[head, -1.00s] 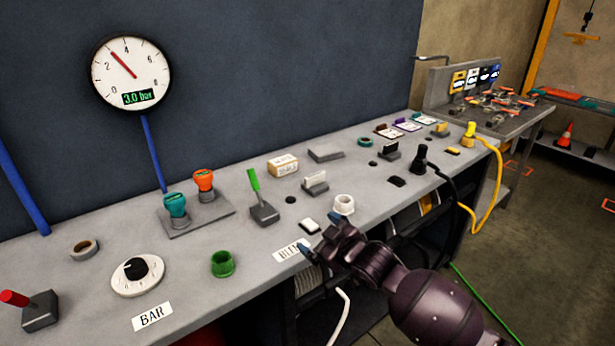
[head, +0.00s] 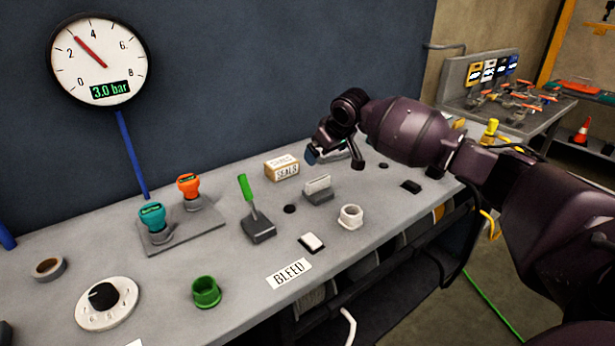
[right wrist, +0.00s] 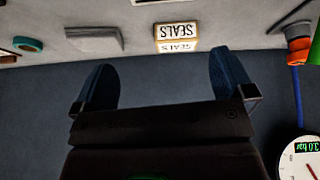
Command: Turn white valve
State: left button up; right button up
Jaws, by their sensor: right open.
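My right gripper (head: 322,154) is above the back of the bench, behind and apart from the pale handle. The right wrist view shows its two blue fingers spread with nothing between them (right wrist: 163,90); it faces the dark wall and bench upside down. My left gripper is not in view.
A SEALS box (head: 282,167) stands left of my right gripper. A green lever (head: 255,215), orange knob (head: 188,185) and teal knob (head: 152,218) stand further left. A white button (head: 311,243) lies near the BLEED label. The gauge (head: 97,60) reads 3.0 bar.

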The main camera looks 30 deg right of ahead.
aim_at(319, 180)
jog(key=shift+m+g, duration=0.4)
jog(key=shift+g, duration=0.4)
jog(key=x, duration=0.3)
jog(key=s+b+x, duration=0.1)
jog(key=x, duration=0.2)
jog(key=s+x, duration=0.1)
jog(key=x, duration=0.3)
jog(key=shift+a+f+b, duration=0.2)
jog(key=shift+f+b, duration=0.1)
jog(key=shift+b, duration=0.1)
jog(key=shift+w+f, duration=0.4)
jog(key=shift+f, duration=0.2)
jog(key=c, duration=0.7)
